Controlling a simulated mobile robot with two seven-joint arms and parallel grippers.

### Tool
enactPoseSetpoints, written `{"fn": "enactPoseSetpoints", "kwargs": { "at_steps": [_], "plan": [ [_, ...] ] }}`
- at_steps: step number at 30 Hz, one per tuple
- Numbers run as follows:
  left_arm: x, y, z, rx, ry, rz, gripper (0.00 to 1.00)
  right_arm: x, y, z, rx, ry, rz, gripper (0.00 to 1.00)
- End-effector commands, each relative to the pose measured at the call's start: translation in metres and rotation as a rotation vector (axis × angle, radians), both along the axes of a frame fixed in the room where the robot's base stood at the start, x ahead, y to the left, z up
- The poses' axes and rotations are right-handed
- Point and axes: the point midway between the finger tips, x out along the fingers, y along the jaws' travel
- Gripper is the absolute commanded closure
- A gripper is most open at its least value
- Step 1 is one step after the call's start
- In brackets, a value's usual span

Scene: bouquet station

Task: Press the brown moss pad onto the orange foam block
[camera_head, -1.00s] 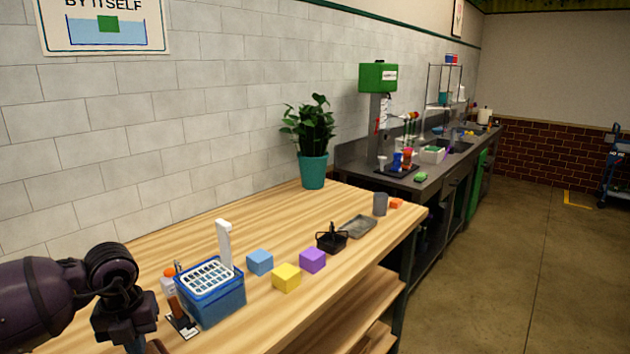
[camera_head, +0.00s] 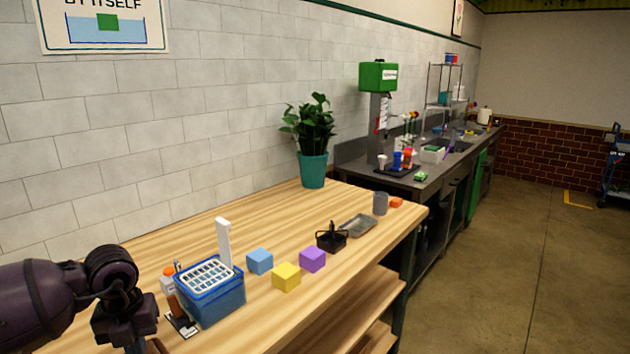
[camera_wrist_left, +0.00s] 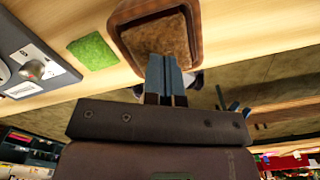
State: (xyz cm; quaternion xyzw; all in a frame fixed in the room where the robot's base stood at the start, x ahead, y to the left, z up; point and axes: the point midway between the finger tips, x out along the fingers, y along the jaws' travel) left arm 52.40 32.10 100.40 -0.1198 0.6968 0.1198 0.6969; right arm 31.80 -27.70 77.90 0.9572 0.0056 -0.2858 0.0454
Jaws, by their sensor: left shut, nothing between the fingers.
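A brown fuzzy pad (camera_wrist_left: 160,38), which looks like the brown moss pad, lies inside a reddish-brown rimmed tray (camera_wrist_left: 196,50) in the left wrist view. My left gripper (camera_wrist_left: 166,68) is shut and empty, with its fingertips over the near edge of that pad. I cannot tell whether they touch it. In the head view my left arm is at the lower left, and its fingers are mostly cut off. A small orange block (camera_head: 396,202), likely the orange foam block, sits at the far right end of the wooden table. My right gripper is not in view.
A green pad (camera_wrist_left: 93,52) lies beside the tray. On the table (camera_head: 150,245) stand a blue basket (camera_head: 222,303), a blue block (camera_head: 260,261), a yellow block (camera_head: 286,277), a purple block (camera_head: 312,260), a black holder (camera_head: 331,242), a grey tray (camera_head: 358,226) and a grey cup (camera_head: 380,203).

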Motion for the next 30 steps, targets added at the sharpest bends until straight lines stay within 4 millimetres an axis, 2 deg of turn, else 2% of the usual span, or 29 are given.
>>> {"fn": "enactPoseSetpoints", "kwargs": {
  "at_steps": [11, 30],
  "plan": [
    [0.000, 0.000, -0.004, 0.000, 0.000, 0.000, 1.00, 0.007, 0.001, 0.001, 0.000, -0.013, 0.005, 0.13],
    [0.000, 0.000, -0.009, 0.000, 0.000, 0.000, 1.00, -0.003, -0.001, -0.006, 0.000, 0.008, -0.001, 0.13]
  ]
}}
